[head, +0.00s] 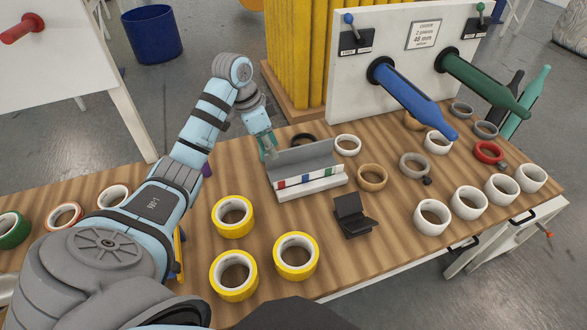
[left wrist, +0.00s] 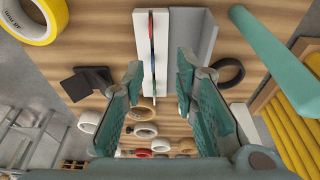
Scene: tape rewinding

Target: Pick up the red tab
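The red tab (head: 281,184) is a small patch on the front of a low white holder (head: 312,188), in a row with a blue tab (head: 304,179) and another coloured tab. A grey angled plate (head: 303,158) stands behind the row. My left gripper (head: 267,150) is above the back left end of the holder, apart from the red tab. In the left wrist view my left gripper (left wrist: 158,78) is open and empty, with the white holder (left wrist: 140,50) running between and beyond its fingers. My right gripper is not in view.
Yellow tape rolls (head: 296,256) stand in front on the wooden table (head: 190,265). A black stand (head: 353,215) and a tan roll (head: 372,177) are right of the holder. White rolls (head: 432,217) line the right. Blue (head: 415,98) and green (head: 485,82) spindles project from a white panel (head: 350,90).

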